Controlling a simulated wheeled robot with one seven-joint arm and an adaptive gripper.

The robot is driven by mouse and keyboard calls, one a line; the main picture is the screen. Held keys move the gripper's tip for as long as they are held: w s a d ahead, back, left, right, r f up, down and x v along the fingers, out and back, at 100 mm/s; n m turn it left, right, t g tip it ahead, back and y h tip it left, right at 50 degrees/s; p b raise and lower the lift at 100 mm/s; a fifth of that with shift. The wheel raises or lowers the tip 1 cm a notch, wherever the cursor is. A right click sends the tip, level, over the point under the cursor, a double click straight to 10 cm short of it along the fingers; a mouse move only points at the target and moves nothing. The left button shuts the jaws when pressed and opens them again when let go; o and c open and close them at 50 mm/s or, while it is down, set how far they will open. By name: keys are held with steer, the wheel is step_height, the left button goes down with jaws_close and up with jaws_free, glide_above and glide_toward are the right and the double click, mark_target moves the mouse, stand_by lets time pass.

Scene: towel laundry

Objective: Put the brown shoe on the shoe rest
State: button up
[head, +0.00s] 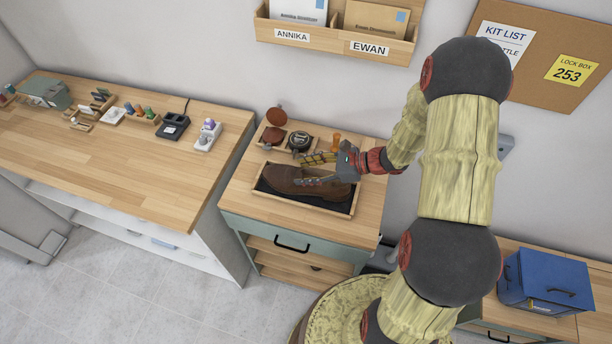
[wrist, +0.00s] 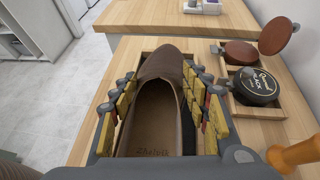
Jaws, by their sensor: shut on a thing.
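The brown shoe (head: 290,182) lies lengthwise in the shoe rest, a shallow wooden tray with a dark lining (head: 262,187), on top of a small cabinet. My gripper (head: 303,171) is over the shoe from the right, with one finger along each side. In the wrist view the shoe (wrist: 158,105) sits between the yellow-padded fingers, its opening toward me and its toe pointing away. My gripper is shut on the shoe's sides. The fingers hide part of the shoe, and I cannot tell whether its sole touches the lining.
A wooden holder with a round black polish tin (head: 300,141) and brown discs (head: 274,135) stands behind the tray. An orange-handled item (head: 336,141) is close by my gripper. The long wooden counter (head: 130,150) is at left; a blue box (head: 545,281) is at right.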

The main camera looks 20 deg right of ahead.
step_height(320, 180, down, 2)
steer(key=shift+f, duration=0.15)
steer(key=o, duration=1.5)
